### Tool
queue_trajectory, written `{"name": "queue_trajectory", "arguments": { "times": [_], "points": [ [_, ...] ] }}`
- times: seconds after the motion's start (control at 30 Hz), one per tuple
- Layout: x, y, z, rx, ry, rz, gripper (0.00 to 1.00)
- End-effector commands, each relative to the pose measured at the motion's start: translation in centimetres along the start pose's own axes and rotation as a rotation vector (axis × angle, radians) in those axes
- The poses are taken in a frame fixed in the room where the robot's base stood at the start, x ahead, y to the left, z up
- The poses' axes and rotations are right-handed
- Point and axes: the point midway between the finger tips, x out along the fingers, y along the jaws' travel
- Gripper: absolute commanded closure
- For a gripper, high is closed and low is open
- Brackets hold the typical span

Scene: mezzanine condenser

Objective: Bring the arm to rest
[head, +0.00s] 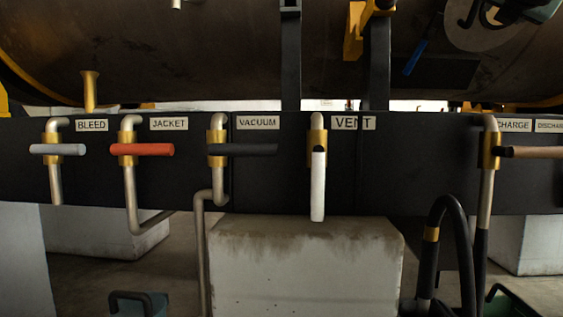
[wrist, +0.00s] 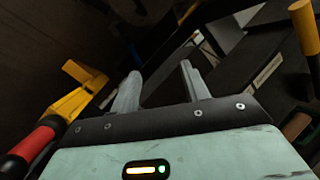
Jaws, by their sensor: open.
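My gripper (wrist: 159,68) shows in the wrist view. Its two grey fingers stand apart with nothing between them, above a dark plate and my pale green gripper body. Past the fingers are dark surfaces, with a yellow bracket (wrist: 82,76) and a red grip (wrist: 34,142) at the left. I do not see the fingers clearly in the head view. A dark greenish part with black curved pieces is cut off at that view's top right, and I cannot tell what it is.
A dark panel carries labelled valves. The vent handle (head: 318,185) hangs down; the bleed (head: 58,149), jacket (head: 142,149), vacuum (head: 245,150) and charge (head: 530,152) handles lie level. A large tank (head: 190,50) is above. A black hose (head: 455,215) loops at lower right.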

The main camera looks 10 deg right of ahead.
Motion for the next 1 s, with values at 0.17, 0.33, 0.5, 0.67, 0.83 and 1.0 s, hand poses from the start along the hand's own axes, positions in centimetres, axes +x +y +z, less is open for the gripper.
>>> {"name": "queue_trajectory", "arguments": {
  "times": [0.17,0.33,0.5,0.67,0.83,1.0],
  "points": [
    [0.0,0.4,-2.8,0.066,0.060,0.000,0.54],
    [-0.2,0.9,-5.9,0.141,0.127,-0.005,0.54],
    [-0.9,1.5,-10.5,0.247,0.227,-0.022,0.54],
    [-2.4,2.2,-16.4,0.379,0.355,-0.064,0.54],
    [-6.3,2.7,-25.6,0.573,0.557,-0.177,0.54],
    [-13.4,2.2,-36.0,0.769,0.771,-0.398,0.54]
  ]
}}
